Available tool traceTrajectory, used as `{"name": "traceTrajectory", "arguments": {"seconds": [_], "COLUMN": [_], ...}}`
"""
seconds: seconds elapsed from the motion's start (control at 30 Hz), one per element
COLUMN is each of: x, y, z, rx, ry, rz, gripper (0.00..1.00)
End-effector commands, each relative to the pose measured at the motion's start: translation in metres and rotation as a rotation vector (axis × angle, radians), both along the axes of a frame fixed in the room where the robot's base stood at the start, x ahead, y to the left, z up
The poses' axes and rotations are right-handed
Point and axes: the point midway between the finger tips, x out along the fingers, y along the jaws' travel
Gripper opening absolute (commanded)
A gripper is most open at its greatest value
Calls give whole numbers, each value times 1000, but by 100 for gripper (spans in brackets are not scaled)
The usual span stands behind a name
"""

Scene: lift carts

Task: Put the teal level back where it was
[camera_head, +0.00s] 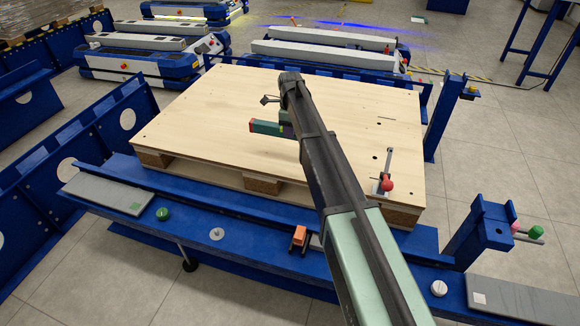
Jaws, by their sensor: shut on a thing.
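The teal level (267,128) is a short bar with a red end at its left. It is over the middle of the pale wooden board (215,110), and its right part is hidden behind my arm. My gripper (287,119) is at the far end of my arm and shut on the level; its fingers are mostly hidden. I cannot tell whether the level touches the board or hangs just above it.
A red-knobbed lever (387,184) stands at the board's right front. The blue front rail carries a grey pad (107,191), a green knob (162,214), an orange block (299,235) and a white knob (438,288). Another grey pad (525,302) lies right. The board's left is clear.

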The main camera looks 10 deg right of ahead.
Motion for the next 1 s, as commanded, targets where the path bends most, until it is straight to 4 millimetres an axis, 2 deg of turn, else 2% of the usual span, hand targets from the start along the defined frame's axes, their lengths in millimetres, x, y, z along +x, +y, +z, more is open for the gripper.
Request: {"name": "traceTrajectory", "arguments": {"seconds": [0.03, 0.1, 0.17, 0.37, 0.6, 0.83, 0.97, 1.0], "x": [0, 0, 0, 0, 0, 0, 0, 0], "y": [0, 0, 0, 0, 0, 0, 0, 0], "z": [-36, -56, -66, -67, -112, -107, -111, -112], "rx": [0, 0, 0, 0, 0, 0, 0, 0], "ry": [0, 0, 0, 0, 0, 0, 0, 0], "rz": [0, 0, 0, 0, -1, -1, -1, -1], "gripper": [0, 0, 0, 0, 0, 0, 0, 35]}}
